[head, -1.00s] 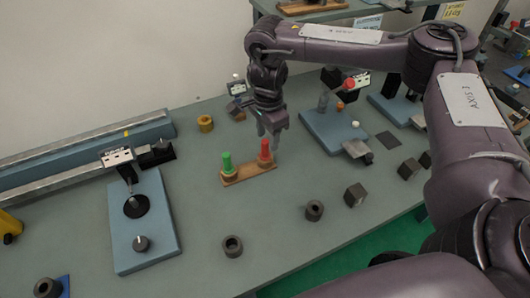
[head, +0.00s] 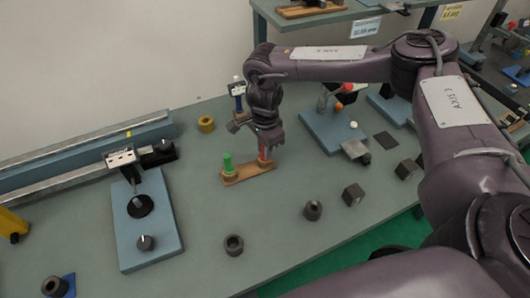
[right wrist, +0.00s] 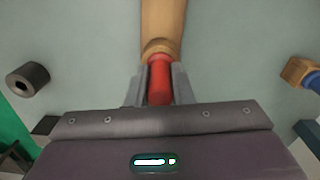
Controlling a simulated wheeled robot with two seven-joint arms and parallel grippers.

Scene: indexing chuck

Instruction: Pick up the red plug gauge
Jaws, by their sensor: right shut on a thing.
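The red plug gauge (head: 262,153) stands upright at the right end of a small wooden stand (head: 248,174). My right gripper (head: 264,150) has come down over it from above. In the right wrist view the gripper (right wrist: 160,88) is shut on the red plug gauge (right wrist: 160,75), with one finger on each side of it. The wooden stand (right wrist: 165,22) runs away from it at the top of that view. A green plug gauge (head: 227,162) stands at the stand's left end. My left gripper is not in view.
Dark ring (head: 233,245), (head: 313,210) and block (head: 353,195) parts lie in front and to the right. A blue plate with a dial stand (head: 150,225) is at left. A yellow ring (head: 206,124) sits behind.

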